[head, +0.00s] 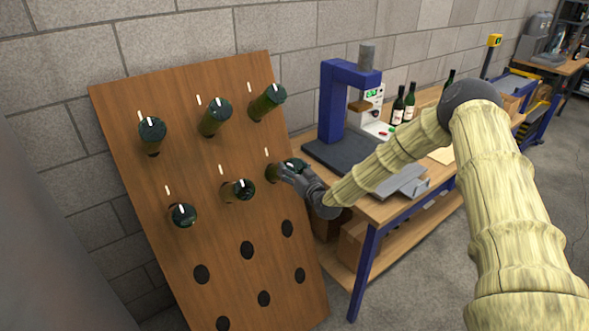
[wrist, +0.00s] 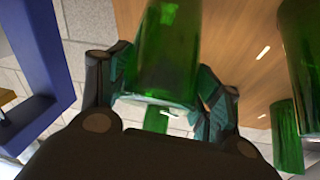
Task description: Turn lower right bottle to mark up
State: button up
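The lower right bottle (head: 274,172) is dark green and sticks out of the wooden rack (head: 185,170), base outward. My gripper (head: 288,170) is at its base and partly hides it. In the wrist view the bottle (wrist: 165,50) lies between the two fingers of my gripper (wrist: 163,85). The fingers lie against both sides with no clear gap. A small white mark (head: 292,164) shows near the base beside the fingers; its exact angle is hard to read. A white reference line (head: 267,152) is on the board above this bottle.
Several other bottles stick out of the rack, including the lower middle one (head: 241,188) and upper right one (head: 266,102). Empty holes (head: 247,250) are below. A workbench (head: 380,210) with a blue press (head: 333,100) stands close on the right.

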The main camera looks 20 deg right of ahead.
jog(key=shift+c, duration=0.5)
jog(key=shift+d, duration=0.15)
jog(key=shift+m+h+b, duration=0.3)
jog(key=shift+m, duration=0.1)
jog(key=shift+f+m+h+b, duration=0.1)
jog(key=shift+m+h+b, duration=0.4)
jog(key=shift+m, duration=0.3)
jog(key=m+h+b, duration=0.1)
jog(key=m+h, duration=0.1)
jog(key=m, duration=0.1)
jog(key=shift+r+m+g+h+b, duration=0.1)
jog(key=shift+m+g+h+b, duration=0.6)
jog(key=shift+m, duration=0.75)
jog(key=shift+r+m+g+h+b, duration=0.15)
jog(key=shift+m+g+h, duration=0.15)
jog(key=shift+m+h, duration=0.95)
jog(key=shift+m, duration=0.4)
